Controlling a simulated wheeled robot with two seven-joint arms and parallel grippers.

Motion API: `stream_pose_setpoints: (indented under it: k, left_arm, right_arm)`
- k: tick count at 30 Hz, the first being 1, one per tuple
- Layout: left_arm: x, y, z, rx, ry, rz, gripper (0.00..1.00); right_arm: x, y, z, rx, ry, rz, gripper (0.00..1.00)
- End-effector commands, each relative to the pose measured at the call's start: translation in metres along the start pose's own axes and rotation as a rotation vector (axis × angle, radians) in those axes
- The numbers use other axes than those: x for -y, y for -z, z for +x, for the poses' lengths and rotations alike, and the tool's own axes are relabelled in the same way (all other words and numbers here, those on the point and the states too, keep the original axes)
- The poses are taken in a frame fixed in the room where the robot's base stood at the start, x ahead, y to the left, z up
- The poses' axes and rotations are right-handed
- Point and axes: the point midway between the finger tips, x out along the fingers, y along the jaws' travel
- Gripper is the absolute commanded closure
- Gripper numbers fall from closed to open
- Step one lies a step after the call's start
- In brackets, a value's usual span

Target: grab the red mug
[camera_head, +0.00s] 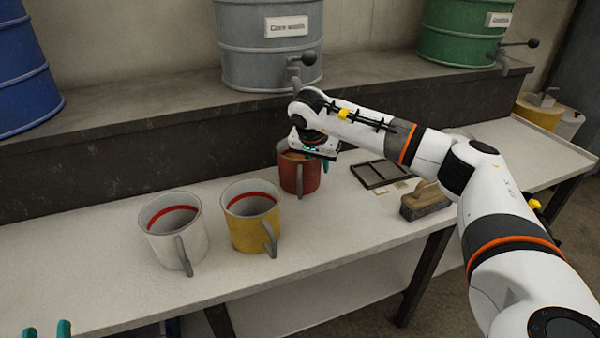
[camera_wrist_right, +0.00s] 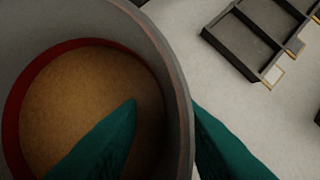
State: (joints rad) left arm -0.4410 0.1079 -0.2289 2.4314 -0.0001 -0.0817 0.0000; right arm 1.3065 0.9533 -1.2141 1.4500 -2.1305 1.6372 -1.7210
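The red mug (camera_head: 289,176) stands on the light bench below the grey barrel, with its grey handle toward the front. In the right wrist view its wall and rim (camera_wrist_right: 172,62) fill the left side, with brown contents inside. My right gripper (camera_wrist_right: 167,103) is over the mug, its teal fingers apart. One finger is inside the mug and the other outside, with the wall between them. A gap shows between the inner finger and the wall. My left gripper (camera_head: 47,330) shows only its two separated teal tips at the bottom left, away from the mugs.
A yellow mug (camera_head: 244,231) and a white mug (camera_head: 165,240) stand left of the red mug. A dark divided frame (camera_head: 378,173) and a wooden-handled brush (camera_head: 425,203) lie to its right. Blue, grey (camera_head: 270,60) and green barrels stand on the ledge behind.

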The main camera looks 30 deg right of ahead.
Motion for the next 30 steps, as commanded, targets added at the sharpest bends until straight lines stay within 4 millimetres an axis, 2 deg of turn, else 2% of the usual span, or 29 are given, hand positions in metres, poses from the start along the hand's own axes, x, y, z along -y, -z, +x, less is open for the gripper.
stream_pose_setpoints:
  k: [1, 5, 30]
  left_arm:
    - [0.0000, 0.0001, 0.0000, -0.001, 0.000, 0.000, 0.68]
    - [-0.0001, 0.0002, 0.0000, -0.001, 0.000, 0.000, 0.68]
    - [-0.0002, 0.0010, -0.0001, -0.004, -0.001, 0.000, 0.68]
  right_arm:
    - [-0.0001, 0.0001, -0.0002, 0.000, 0.000, 0.000, 0.79]
    - [-0.0001, 0.0001, -0.0003, 0.000, 0.000, 0.000, 1.00]
    - [0.0011, 0.0022, 0.0018, -0.004, 0.007, -0.006, 1.00]
